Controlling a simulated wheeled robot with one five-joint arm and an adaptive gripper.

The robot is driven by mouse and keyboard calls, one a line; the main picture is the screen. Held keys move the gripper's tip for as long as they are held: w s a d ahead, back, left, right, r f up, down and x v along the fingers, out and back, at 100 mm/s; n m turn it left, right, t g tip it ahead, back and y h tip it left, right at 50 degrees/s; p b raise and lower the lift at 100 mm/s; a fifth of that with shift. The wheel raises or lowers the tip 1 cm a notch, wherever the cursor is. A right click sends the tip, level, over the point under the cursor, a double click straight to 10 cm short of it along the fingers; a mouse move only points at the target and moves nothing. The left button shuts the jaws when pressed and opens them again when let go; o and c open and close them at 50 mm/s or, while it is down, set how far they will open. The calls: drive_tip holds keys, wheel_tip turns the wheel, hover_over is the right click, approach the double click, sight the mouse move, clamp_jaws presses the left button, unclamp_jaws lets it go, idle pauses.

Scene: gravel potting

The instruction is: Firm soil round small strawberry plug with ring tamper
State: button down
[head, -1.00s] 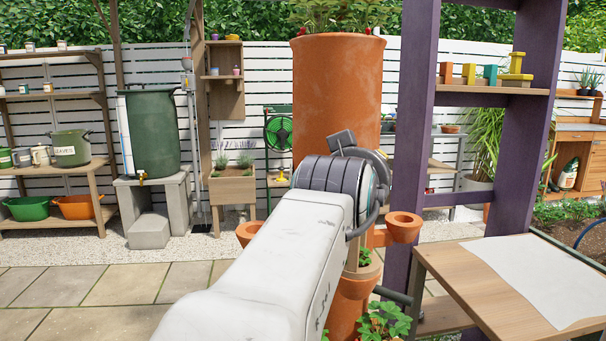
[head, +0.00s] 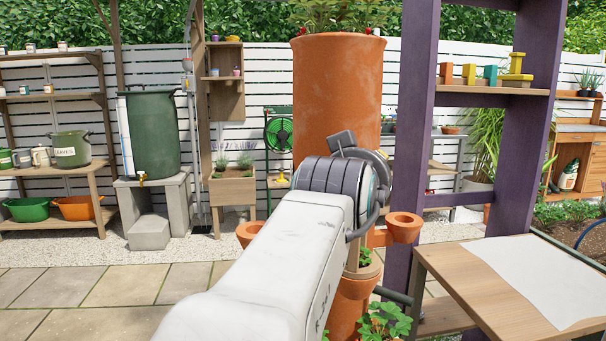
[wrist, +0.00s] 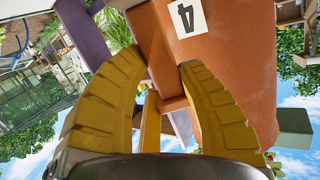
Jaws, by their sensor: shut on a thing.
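The terracotta strawberry tower (head: 338,95) stands upright ahead of me, with pockets on its sides. A small leafy plug (head: 364,257) sits in a lower pocket, partly hidden by my arm. The tamper's ring end is not clearly visible. In the head view my arm hides the gripper.
A purple post frame (head: 408,150) stands close right of the tower, with a shelf of coloured blocks (head: 490,75). A wooden table with a white sheet (head: 540,280) is at front right. An empty-looking pocket (head: 404,226) juts out right. Paving at left is clear.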

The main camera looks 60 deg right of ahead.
drive_tip(key=shift+f, duration=0.25)
drive_tip(key=shift+r+p, duration=4.2)
drive_tip(key=shift+r, duration=1)
